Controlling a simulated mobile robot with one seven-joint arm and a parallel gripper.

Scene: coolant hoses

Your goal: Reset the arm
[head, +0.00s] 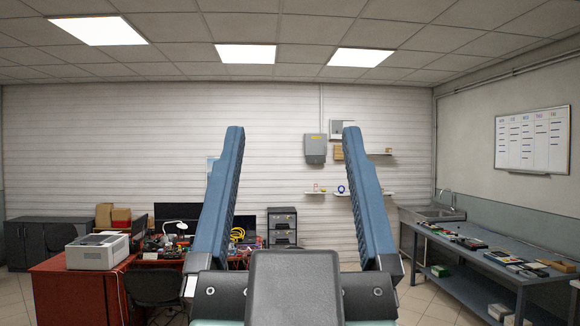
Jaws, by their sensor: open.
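My gripper (292,135) is at the centre bottom of the head view, pointing up. Nothing is held. The dark body of the gripper covers the lower middle of the picture and hides the floor and part of the room behind it.
A red desk (55,290) with a white printer (97,251) is at the left, with a dark chair (157,288) beside it. A long workbench (500,270) with a sink (437,214) runs along the right wall. Tiled floor shows between the gripper and the workbench.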

